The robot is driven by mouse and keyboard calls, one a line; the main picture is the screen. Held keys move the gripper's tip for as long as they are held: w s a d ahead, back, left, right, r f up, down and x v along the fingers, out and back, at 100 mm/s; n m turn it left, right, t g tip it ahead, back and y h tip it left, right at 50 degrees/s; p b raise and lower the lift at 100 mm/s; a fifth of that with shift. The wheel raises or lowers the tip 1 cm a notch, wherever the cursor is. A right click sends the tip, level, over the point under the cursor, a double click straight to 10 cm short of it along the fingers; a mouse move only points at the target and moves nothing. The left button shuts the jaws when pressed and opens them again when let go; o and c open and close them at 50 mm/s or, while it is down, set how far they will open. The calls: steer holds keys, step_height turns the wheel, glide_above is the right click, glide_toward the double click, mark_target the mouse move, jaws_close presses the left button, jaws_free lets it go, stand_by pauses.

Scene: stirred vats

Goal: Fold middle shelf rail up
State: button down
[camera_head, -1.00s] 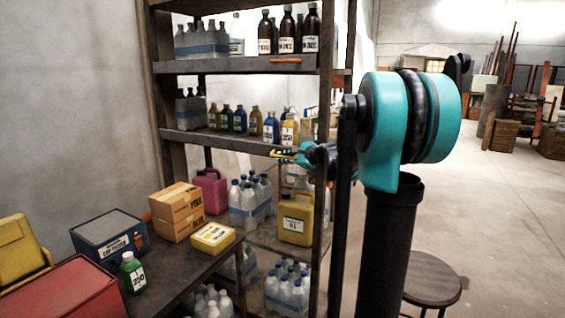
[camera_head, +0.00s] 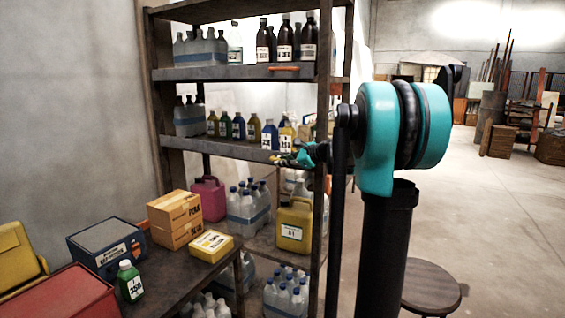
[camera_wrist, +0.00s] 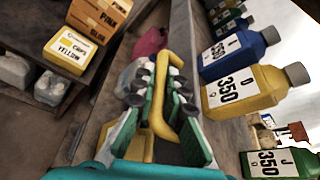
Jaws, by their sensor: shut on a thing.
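The middle shelf rail (camera_head: 225,144) is a grey strip along the front edge of the middle shelf. Bottles stand behind it. A yellow bar handle (camera_wrist: 166,85) is on the rail side, in the middle of the wrist view. My gripper (camera_wrist: 160,118) has its dark, green-backed fingers on both sides of this handle and is shut on it. In the head view my gripper (camera_head: 288,160) is at the right end of the rail, close to the right shelf post. The handle is small and partly hidden by the fingers there. I cannot tell the rail's exact angle.
Blue and yellow bottles (camera_wrist: 243,92) stand close beside my gripper. The upper shelf has an orange handle (camera_head: 285,68) and dark bottles (camera_head: 284,40). Below are a yellow canister (camera_head: 294,225) and a bench with boxes (camera_head: 175,218). A round stool (camera_head: 431,285) stands at right.

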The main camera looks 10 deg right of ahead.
steer(key=c, duration=1.9)
jaws_free()
steer(key=shift+o, duration=0.2)
steer(key=shift+d, duration=0.15)
steer(key=v, duration=1.2)
steer(key=shift+f, duration=0.1)
steer(key=s+a+f+n+g+h, duration=0.1)
steer(key=s+a+f+n, duration=0.25)
steer(key=f, duration=0.25)
steer(key=s+a+f+n+g+h, duration=0.1)
steer(key=s+a+f+n+g, duration=0.1)
steer(key=s+a+f, duration=0.3)
steer(key=s+d+f+n+g+h, duration=0.1)
steer(key=s+d+f+n+h, duration=0.1)
steer(key=s+f+n, duration=0.5)
steer(key=s+d+f+n+g+h, duration=0.2)
steer(key=s+f+n+h, duration=0.3)
steer(key=s+f, duration=1.1)
steer(key=f+n, duration=0.1)
steer(key=n, duration=0.2)
steer(key=shift+s+d, duration=0.25)
